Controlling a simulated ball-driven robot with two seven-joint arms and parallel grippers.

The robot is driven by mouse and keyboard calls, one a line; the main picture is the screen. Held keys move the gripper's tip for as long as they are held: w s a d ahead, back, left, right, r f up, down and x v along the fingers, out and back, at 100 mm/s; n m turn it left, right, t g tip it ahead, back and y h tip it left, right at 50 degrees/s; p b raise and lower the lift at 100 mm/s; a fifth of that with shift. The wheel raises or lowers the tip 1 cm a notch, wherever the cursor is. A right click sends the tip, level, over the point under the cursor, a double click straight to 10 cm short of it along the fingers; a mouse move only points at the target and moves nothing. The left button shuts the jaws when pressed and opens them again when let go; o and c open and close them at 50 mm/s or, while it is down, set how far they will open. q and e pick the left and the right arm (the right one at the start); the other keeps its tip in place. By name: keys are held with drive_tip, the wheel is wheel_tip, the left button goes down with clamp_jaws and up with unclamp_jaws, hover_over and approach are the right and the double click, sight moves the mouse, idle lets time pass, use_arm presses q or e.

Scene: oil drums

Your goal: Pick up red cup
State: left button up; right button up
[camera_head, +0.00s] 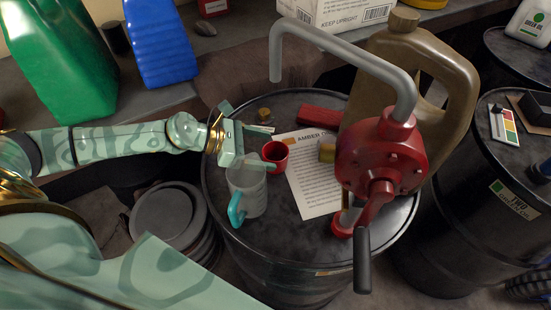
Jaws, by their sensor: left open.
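A small red cup (277,154) stands on top of the black oil drum (250,248), left of the printed paper. My left gripper (262,147) reaches in from the left and is open at the cup, its fingers overlapping the cup's left side in the picture. I cannot tell whether they touch it. A clear grey pitcher (247,190) with a teal handle stands just in front of the gripper and the cup. My right gripper is not in view.
A red hand pump (382,158) with a grey bent pipe rises from the drum's right side. A tan jerrycan (432,75) stands behind it. A red block (320,115) and a paper sheet (311,178) lie on the drum top. Another black drum (455,225) stands at right.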

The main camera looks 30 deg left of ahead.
sight(286, 154)
use_arm(q)
drive_tip(key=x, duration=0.5)
drive_tip(key=shift+w+d+f, duration=0.1)
drive_tip(key=shift+w+d, duration=0.1)
drive_tip(key=c, duration=1)
